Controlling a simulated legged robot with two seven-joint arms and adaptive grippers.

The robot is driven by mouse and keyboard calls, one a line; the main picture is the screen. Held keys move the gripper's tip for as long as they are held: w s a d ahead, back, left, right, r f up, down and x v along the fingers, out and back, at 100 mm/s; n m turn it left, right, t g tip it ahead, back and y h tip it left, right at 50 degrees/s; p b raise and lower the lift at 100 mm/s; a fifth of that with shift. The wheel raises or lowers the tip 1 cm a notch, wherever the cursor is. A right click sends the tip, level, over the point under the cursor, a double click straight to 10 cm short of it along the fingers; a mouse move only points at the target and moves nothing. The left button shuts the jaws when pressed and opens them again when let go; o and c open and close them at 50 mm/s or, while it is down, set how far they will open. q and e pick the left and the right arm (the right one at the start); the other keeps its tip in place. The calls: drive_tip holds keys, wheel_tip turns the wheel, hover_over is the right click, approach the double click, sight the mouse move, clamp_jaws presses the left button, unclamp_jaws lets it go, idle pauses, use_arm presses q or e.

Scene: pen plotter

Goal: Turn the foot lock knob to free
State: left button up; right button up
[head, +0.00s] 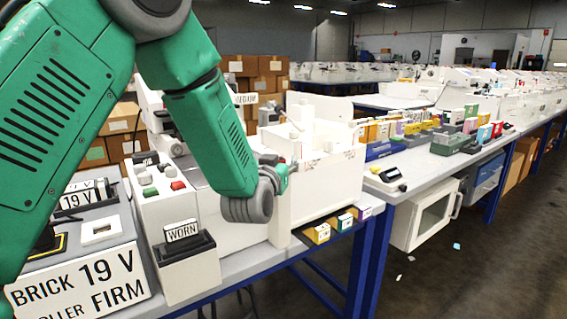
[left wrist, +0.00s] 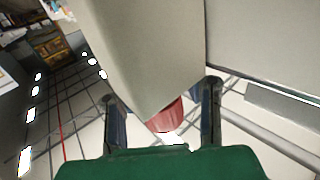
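My left gripper (head: 284,170) is at the near left corner of a white box-shaped machine (head: 322,185) in the head view. In the left wrist view its two fingers (left wrist: 163,112) stand apart. A red rounded part (left wrist: 165,117), which looks like a knob, shows between them at the end of a pale panel (left wrist: 150,50). A gap shows between the red part and each finger; I cannot tell whether it is the foot lock knob or which way it is turned. In the head view the gripper and machine hide that spot. My right gripper is not in view.
A white console with a red button (head: 178,185) and a "WORN" sign (head: 182,231) stands left of the gripper. A grey "BRICK 19 V" box (head: 85,250) is at the front left. The floor at right is mostly clear.

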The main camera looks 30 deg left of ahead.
use_arm(q)
drive_tip(key=shift+a+f, duration=0.1)
drive_tip(key=shift+a, duration=0.1)
clamp_jaws()
drive_tip(key=shift+w+d, duration=0.1)
drive_tip(key=shift+d, duration=0.05)
drive_tip(key=shift+y, duration=0.3)
drive_tip(key=shift+n+g+y+p, duration=0.3)
drive_tip(key=shift+n+y+p, duration=0.1)
drive_tip(key=shift+n, duration=0.1)
drive_tip(key=c, duration=0.5)
unclamp_jaws()
drive_tip(key=shift+c, duration=0.2)
drive_tip(key=o, duration=0.5)
drive_tip(key=shift+s, duration=0.2)
drive_tip(key=shift+o, duration=0.2)
drive_tip(key=shift+s, duration=0.1)
